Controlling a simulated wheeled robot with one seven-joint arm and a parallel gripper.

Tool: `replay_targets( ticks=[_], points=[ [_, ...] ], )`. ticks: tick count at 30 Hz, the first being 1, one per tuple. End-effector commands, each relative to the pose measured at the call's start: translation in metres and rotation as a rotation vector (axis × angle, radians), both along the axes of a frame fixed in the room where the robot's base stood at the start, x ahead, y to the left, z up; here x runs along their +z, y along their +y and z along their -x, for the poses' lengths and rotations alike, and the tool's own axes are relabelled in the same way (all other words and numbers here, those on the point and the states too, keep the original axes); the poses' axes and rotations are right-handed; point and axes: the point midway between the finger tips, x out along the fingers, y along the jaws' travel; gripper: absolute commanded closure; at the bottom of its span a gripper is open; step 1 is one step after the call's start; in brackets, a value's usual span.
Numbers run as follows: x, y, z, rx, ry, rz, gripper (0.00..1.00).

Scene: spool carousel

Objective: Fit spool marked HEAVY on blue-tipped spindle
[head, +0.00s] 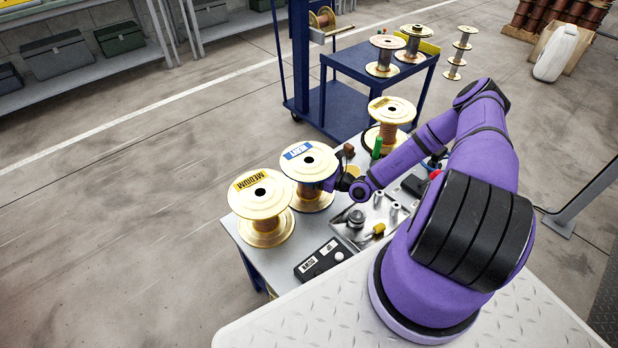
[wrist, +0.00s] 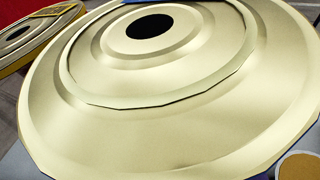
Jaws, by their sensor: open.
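A spool with a blue label (head: 310,162) stands at the near table's left edge; the label's text is too small to read surely. Left of it stands a spool with a yellow label reading MEDIUM (head: 262,197). A third yellow-labelled spool (head: 397,112) stands at the table's far end; its text is unreadable. My gripper (head: 340,184) is open, low at the right side of the blue-labelled spool; its fingertips are mostly hidden and I cannot tell if they touch. A large flange with a dark bore (wrist: 190,130) fills the wrist view. I cannot make out a blue-tipped spindle.
A green-tipped post (head: 376,148) stands near the third spool. A metal tray (head: 345,236) with small parts and a black labelled box (head: 322,259) lie on the near table. A blue cart (head: 345,65) with more spools stands behind. Floor at left is clear.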

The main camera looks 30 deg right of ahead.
Motion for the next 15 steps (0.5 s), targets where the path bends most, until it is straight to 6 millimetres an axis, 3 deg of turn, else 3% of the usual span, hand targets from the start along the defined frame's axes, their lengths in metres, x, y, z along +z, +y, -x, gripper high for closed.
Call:
replay_targets(
  ticks=[9,15],
  points=[
    [0.0,0.0045,-0.0076,0.0,-0.001,0.001,0.02],
    [0.0,0.0044,-0.0074,0.0,-0.001,0.001,0.48]
  ],
)
